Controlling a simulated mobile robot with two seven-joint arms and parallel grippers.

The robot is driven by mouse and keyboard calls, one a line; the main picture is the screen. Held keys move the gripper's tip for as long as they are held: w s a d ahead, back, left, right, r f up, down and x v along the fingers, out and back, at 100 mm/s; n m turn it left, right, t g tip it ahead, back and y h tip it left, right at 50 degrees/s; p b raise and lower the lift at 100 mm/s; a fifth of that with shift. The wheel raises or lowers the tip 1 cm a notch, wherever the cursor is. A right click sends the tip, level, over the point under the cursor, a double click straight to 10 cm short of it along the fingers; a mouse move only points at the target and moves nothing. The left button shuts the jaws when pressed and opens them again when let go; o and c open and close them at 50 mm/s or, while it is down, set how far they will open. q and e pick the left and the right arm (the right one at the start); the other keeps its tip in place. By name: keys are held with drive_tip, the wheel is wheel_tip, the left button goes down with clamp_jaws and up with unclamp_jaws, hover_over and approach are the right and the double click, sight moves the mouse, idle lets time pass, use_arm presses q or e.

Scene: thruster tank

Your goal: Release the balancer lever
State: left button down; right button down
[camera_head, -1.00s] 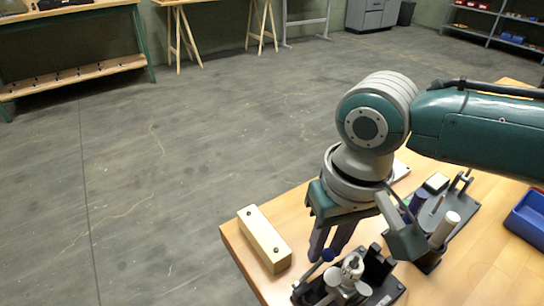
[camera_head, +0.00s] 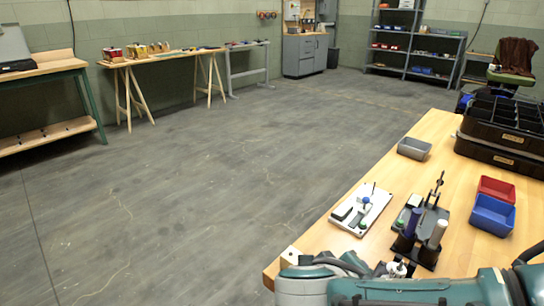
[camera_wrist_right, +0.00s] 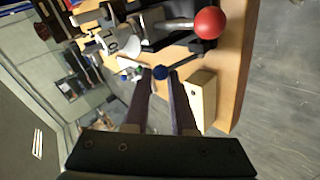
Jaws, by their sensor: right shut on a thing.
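In the right wrist view my right gripper (camera_wrist_right: 161,78) is shut on a small blue knob (camera_wrist_right: 160,72), which sits between the fingertips. The knob is beside a metal clamp-like device (camera_wrist_right: 118,38). A lever with a red ball (camera_wrist_right: 209,22) sticks out from this device, apart from my fingers. I cannot tell which of the two belongs to the balancer lever. In the head view my right arm crosses the bottom edge and mostly covers the device (camera_head: 397,268); its gripper is hidden there. My left gripper is not in view.
A wooden block (camera_head: 290,257) lies near the table corner and also shows beside my fingers (camera_wrist_right: 202,98). A white plate fixture (camera_head: 362,208), a black stand with cylinders (camera_head: 428,255), a red bin (camera_head: 497,188), a blue bin (camera_head: 492,215) and a grey tray (camera_head: 414,148) are on the table (camera_head: 435,122).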

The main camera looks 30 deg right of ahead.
drive_tip(key=shift+s+a+f+h+b, duration=0.5)
drive_tip(key=shift+a+f+h+b, duration=0.2)
drive_tip(key=shift+f+b, duration=0.2)
drive_tip(key=shift+s+a+r+t+h+b, duration=0.1)
drive_tip(key=shift+a+r+t+h+b, duration=0.1)
drive_tip(key=shift+t+h+b, duration=0.25)
drive_tip(key=c, duration=0.8)
unclamp_jaws()
drive_tip(key=shift+a, duration=0.1)
drive_tip(key=o, duration=0.3)
drive_tip(key=shift+s, duration=0.15)
drive_tip(key=shift+o, duration=0.6)
drive_tip(key=shift+r, duration=0.1)
